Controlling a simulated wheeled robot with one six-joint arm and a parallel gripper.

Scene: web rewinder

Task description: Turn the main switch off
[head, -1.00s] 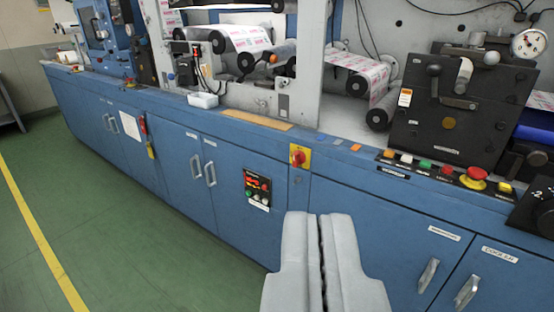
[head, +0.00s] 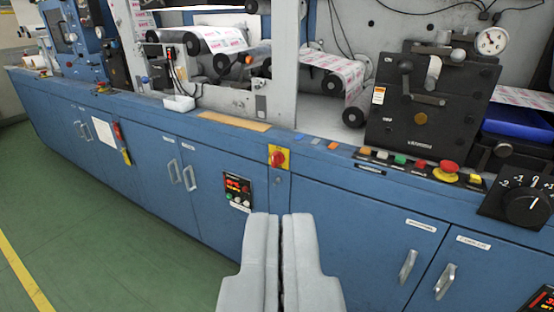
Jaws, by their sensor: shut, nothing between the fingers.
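The main switch (head: 278,158) is a red rotary knob on a yellow plate, set on the blue front of the machine just below its top edge. The knob's exact angle is too small to tell. My gripper (head: 281,216) is shut and empty at the bottom centre of the view. Its fingertips appear below the switch in the picture and apart from it.
A small control panel (head: 238,190) with a red display sits left of the switch. A row of buttons with a red emergency stop (head: 445,169) runs along the ledge at right. A large black dial (head: 526,205) is at far right. Cabinet handles (head: 408,266) stick out below.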

